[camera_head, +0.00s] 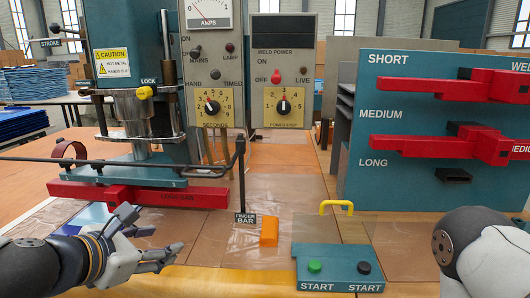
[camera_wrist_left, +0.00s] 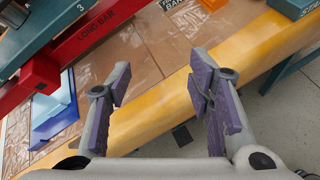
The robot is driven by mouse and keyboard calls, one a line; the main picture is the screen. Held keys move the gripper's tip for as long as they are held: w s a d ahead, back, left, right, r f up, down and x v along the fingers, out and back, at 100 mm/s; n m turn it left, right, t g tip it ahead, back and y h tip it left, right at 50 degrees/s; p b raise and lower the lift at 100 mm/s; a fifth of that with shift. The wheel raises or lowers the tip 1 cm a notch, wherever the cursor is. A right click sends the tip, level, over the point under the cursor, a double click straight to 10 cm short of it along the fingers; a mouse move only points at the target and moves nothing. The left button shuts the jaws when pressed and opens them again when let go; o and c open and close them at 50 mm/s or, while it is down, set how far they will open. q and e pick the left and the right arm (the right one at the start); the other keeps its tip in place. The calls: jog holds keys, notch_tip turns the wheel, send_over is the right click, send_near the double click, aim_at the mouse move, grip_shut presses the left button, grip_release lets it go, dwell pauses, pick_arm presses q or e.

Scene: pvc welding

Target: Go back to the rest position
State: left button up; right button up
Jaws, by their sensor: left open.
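My left gripper (camera_head: 160,230) is open and empty at the lower left of the head view, near the front edge of the bench. In the left wrist view its two purple-padded fingers (camera_wrist_left: 160,72) stand wide apart, with bench top and its yellow front edge beyond them. The red long bar (camera_head: 140,195) is in the welding press (camera_head: 140,100), behind the left gripper. It also shows in the left wrist view (camera_wrist_left: 95,30). My right arm's white and dark joint is at the lower right of the head view; its gripper is out of view.
A teal box with green and black START buttons (camera_head: 338,268) sits at the bench front. An orange block (camera_head: 269,232) and the thin finger bar post (camera_head: 241,185) stand left of it. A teal rack (camera_head: 400,150) holds red bars at right. A blue tray (camera_wrist_left: 55,112) lies by the press.

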pick_arm(q)
jog(key=s+d+f+m+g, duration=0.25)
jog(key=s+f+m, duration=0.35)
jog(key=s+f, duration=0.3)
jog(key=s+d+f+m+g, duration=0.1)
jog(key=s+f+m+g, duration=0.3)
jog(key=s+f+m, duration=0.55)
jog(key=s+a+f+m+g+y, duration=0.1)
jog(key=s+a+f+m+g, duration=0.2)
jog(key=s, duration=0.6)
jog(key=s+a+f+m+g+y, duration=0.2)
jog(key=s+a+f+m+g, duration=0.1)
jog(key=s+f+m, duration=0.4)
jog(key=shift+s+f+m, duration=0.4)
jog(key=shift+s+m, duration=0.45)
jog(key=shift+s, duration=0.4)
jog(key=shift+d, duration=0.1)
jog(key=shift+c, duration=0.3)
